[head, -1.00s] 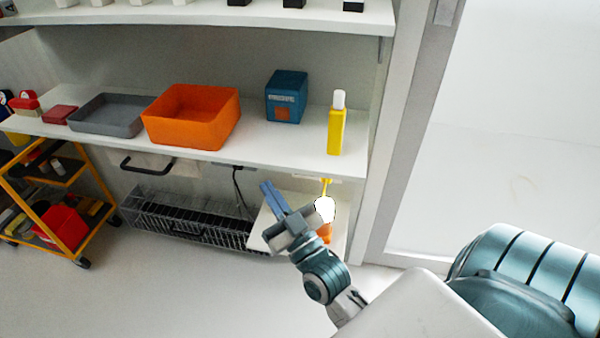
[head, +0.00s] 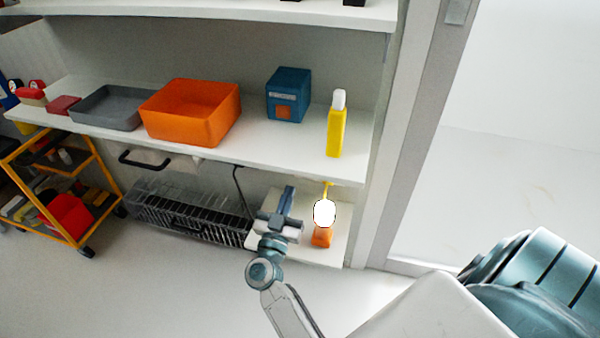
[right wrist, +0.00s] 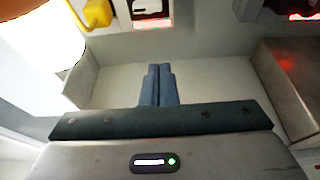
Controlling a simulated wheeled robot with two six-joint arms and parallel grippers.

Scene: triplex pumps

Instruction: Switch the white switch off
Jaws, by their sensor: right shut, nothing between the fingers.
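My right gripper (head: 288,190) is shut and empty below the main shelf, pointing up toward the shelf's underside and back wall. In the right wrist view its two blue-grey fingers (right wrist: 158,70) are pressed together. Beyond the fingertips, at the top edge of that view, is a white-framed fitting (right wrist: 150,8) with a dark middle and a red glow below it; it is cut off. It may be the white switch, but I cannot tell its position. The fingertips look apart from it. In the head view I cannot make out the switch. My left gripper is not in view.
A glowing white lamp (head: 324,213) with an orange base (head: 321,237) stands close right of the gripper. A wire basket (head: 185,215) is at left. Above, the shelf (head: 270,147) holds an orange bin (head: 190,125), blue box (head: 288,95) and yellow bottle (head: 336,132).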

